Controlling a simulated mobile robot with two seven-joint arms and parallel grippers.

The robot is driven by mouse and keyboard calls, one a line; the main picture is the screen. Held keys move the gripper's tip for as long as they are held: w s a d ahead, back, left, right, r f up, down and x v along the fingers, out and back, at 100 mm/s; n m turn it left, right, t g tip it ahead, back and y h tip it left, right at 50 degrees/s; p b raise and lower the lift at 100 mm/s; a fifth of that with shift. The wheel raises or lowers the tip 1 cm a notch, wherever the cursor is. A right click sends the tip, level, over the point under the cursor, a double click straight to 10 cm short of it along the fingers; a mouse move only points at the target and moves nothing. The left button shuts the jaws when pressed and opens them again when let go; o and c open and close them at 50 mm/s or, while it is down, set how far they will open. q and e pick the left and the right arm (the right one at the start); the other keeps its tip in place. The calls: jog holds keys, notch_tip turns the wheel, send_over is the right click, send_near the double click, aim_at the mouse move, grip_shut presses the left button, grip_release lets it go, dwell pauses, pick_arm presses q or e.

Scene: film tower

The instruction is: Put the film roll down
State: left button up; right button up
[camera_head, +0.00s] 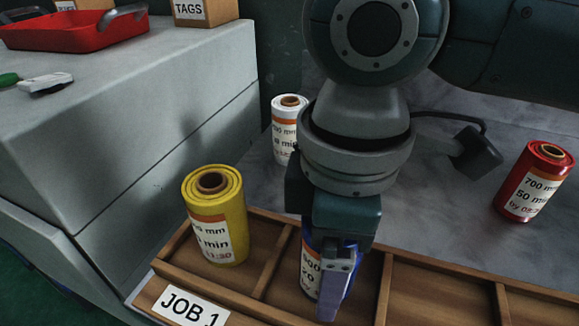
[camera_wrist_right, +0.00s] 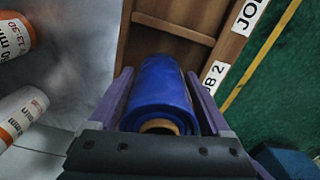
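The blue film roll (camera_head: 309,272) is upright in the second compartment from the left of the wooden tray (camera_head: 273,264), mostly hidden behind my right gripper (camera_head: 334,292). In the right wrist view, the blue roll (camera_wrist_right: 160,92) sits between the two purple fingers of my right gripper (camera_wrist_right: 160,76), which are shut on its sides. Its brown core faces the camera. Whether its base touches the tray floor is hidden. The yellow film roll (camera_head: 215,218) stands upright in the leftmost compartment, above the JOB 1 label (camera_head: 188,307). My left gripper is not in view.
A white roll (camera_head: 285,130) stands on the grey table behind my right wrist. A red roll (camera_head: 535,182) stands at the right. The tray compartments to the right of the blue roll look empty. A raised grey block (camera_head: 110,95) with a red tray (camera_head: 75,30) is at left.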

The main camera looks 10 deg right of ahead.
jog(key=shift+r, duration=0.1)
notch_tip(320, 180, up, 11)
jog(key=p, duration=0.3)
jog(key=shift+r, duration=0.6)
